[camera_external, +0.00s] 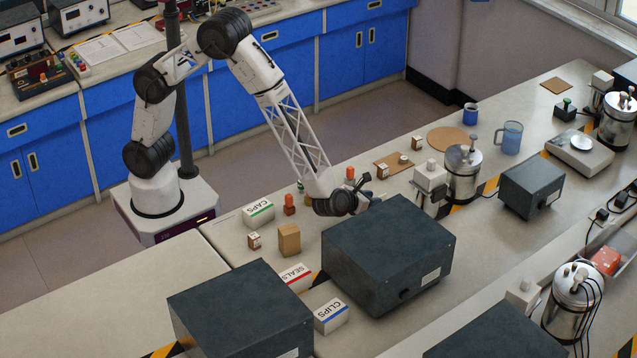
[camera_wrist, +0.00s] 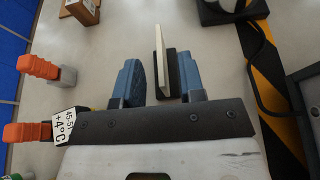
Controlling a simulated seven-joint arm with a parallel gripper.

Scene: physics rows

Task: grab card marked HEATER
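In the wrist view a thin cream card (camera_wrist: 161,52) stands edge-on in a small black base (camera_wrist: 171,72). Its face is turned away, so I cannot read any marking on it. My gripper (camera_wrist: 159,76) is open, with one blue finger on each side of the card. The card looks closer to the right finger, and I see no clear grip on it. In the external view my gripper (camera_external: 366,190) is low over the bench, just behind the large dark box. The card cannot be made out there, and no word HEATER is legible in either view.
The large dark box (camera_external: 388,255) stands close to my gripper. Orange-topped items (camera_wrist: 38,68) stand left in the wrist view, one by a "+4°C" label (camera_wrist: 64,126). Boxes marked CAPS (camera_external: 259,213), SEALS (camera_external: 296,278) and CLIPS (camera_external: 331,316) sit on the bench.

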